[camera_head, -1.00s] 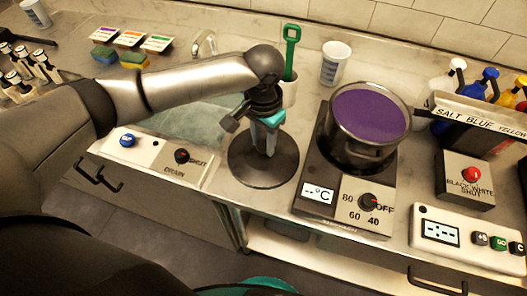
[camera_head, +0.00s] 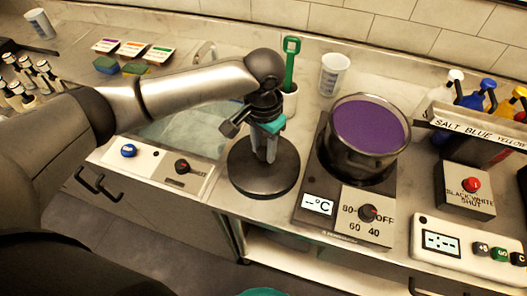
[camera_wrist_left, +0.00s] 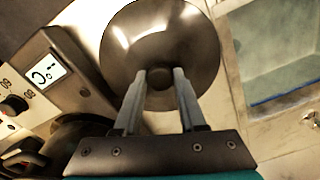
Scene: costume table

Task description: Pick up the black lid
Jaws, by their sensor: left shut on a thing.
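The black lid (camera_head: 263,177) is a round dark disc left of the pot, by the counter's front edge. My left gripper (camera_head: 266,156) comes down over its middle and is shut on the lid's knob. In the left wrist view the lid (camera_wrist_left: 160,40) fills the top middle, and the fingers (camera_wrist_left: 160,78) close on its small round knob. I cannot tell whether the lid still touches the counter. The right gripper is not in view.
A pot (camera_head: 366,135) of purple liquid stands on a hot plate (camera_head: 345,215) right of the lid. Behind the gripper is a white cup with a green scoop (camera_head: 290,60). A sink (camera_head: 185,130) lies to the left. A white cup (camera_head: 334,75) stands behind the pot.

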